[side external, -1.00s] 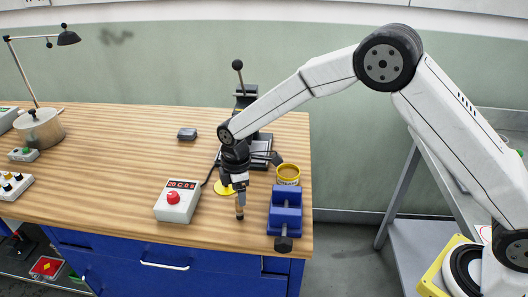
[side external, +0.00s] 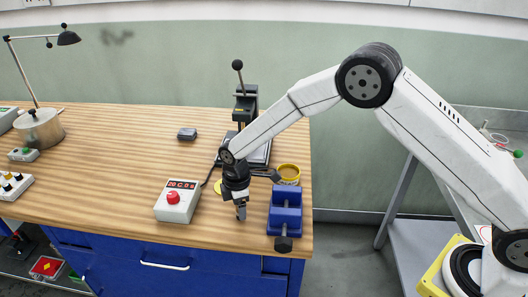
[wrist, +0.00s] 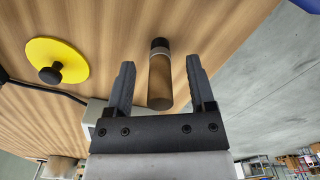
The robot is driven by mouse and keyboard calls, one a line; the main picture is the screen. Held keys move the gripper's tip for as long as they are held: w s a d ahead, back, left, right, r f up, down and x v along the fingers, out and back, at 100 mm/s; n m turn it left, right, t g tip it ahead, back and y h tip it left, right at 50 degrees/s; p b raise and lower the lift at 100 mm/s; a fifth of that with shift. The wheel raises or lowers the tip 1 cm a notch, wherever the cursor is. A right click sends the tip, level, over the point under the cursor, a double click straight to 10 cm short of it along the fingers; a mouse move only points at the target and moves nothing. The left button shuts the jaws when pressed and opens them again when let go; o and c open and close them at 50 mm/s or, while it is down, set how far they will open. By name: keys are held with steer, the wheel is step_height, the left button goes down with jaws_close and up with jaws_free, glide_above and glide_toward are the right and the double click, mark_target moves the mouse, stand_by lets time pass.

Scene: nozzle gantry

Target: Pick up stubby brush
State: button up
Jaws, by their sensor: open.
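The stubby brush (wrist: 159,78) has a brown wooden handle, a pale band and a black end. It appears upright on the bench, handle end up. My gripper is open. In the side view my gripper (side external: 240,211) points down near the bench's front edge, and its fingers hide most of the brush.
A blue vise (side external: 285,212) stands close on the right, with a yellow tin (side external: 289,172) behind it. A control box (side external: 177,203) with a red button is on the left. A yellow disc with a black knob (wrist: 38,64) lies nearby. A press stand (side external: 246,104) rises behind.

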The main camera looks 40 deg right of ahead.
jaws_close()
steer(key=shift+r, duration=0.15)
steer(key=shift+r, duration=1.5)
steer(key=s+d+r, duration=0.3)
steer(key=s+r, duration=0.6)
steer(key=s, duration=0.4)
steer(key=shift+s+d+r, duration=0.3)
steer(key=shift+r, duration=0.05)
